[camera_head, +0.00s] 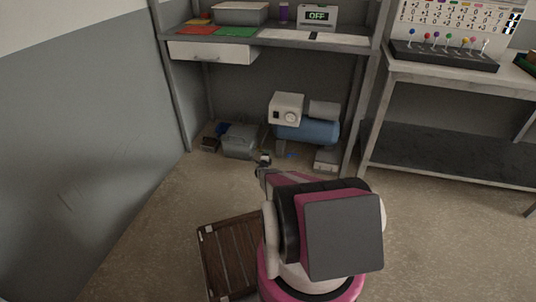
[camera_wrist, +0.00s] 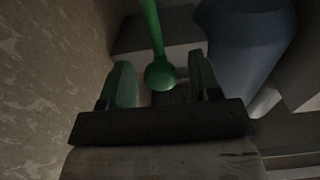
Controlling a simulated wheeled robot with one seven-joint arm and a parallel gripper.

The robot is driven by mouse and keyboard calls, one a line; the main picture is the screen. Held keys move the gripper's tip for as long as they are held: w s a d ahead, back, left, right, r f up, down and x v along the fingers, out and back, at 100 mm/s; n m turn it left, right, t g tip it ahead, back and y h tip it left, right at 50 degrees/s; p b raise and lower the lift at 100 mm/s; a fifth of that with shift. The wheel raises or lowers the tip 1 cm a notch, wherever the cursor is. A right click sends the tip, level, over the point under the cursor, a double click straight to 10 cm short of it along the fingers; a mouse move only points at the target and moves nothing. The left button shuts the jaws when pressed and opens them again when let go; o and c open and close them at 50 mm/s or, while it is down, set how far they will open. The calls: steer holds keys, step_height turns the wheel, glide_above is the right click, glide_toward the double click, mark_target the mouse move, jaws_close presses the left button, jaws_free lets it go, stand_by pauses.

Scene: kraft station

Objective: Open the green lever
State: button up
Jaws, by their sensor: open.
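The green lever (camera_wrist: 153,32) shows in the wrist view as a thin green rod ending in a round green knob (camera_wrist: 160,74). My gripper (camera_wrist: 161,88) is open, with one finger on each side of the knob. The knob lies between the fingers, and I see a gap on both sides. In the head view my gripper (camera_head: 263,158) is low, in front of the blue compressor (camera_head: 307,131) under the shelf. I cannot make out this lever in the head view. A blue rounded body (camera_wrist: 245,40), likely the compressor tank, is right of the lever in the wrist view.
A grey toolbox-like case (camera_head: 240,142) stands left of the compressor. A wooden slatted crate (camera_head: 230,262) lies on the floor beside my base. Shelf posts rise on both sides. A table (camera_head: 450,78) at the right bears a rack of coloured knobs (camera_head: 443,55).

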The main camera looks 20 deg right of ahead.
steer(key=shift+w+d, duration=0.15)
jaws_close()
steer(key=shift+r, duration=0.15)
steer(key=r+n, duration=0.1)
steer(key=n, duration=0.1)
steer(key=r+n, duration=0.1)
steer(key=shift+w+a+r+n, duration=0.1)
steer(key=shift+a+r+n, duration=0.1)
steer(key=shift+n, duration=0.2)
steer(key=w+a+r+n, duration=0.3)
steer(key=a+r+n, duration=0.1)
steer(key=n, duration=0.8)
steer(key=shift+w+a+r, duration=0.15)
steer(key=shift+a+r, duration=0.2)
steer(key=shift+a, duration=0.15)
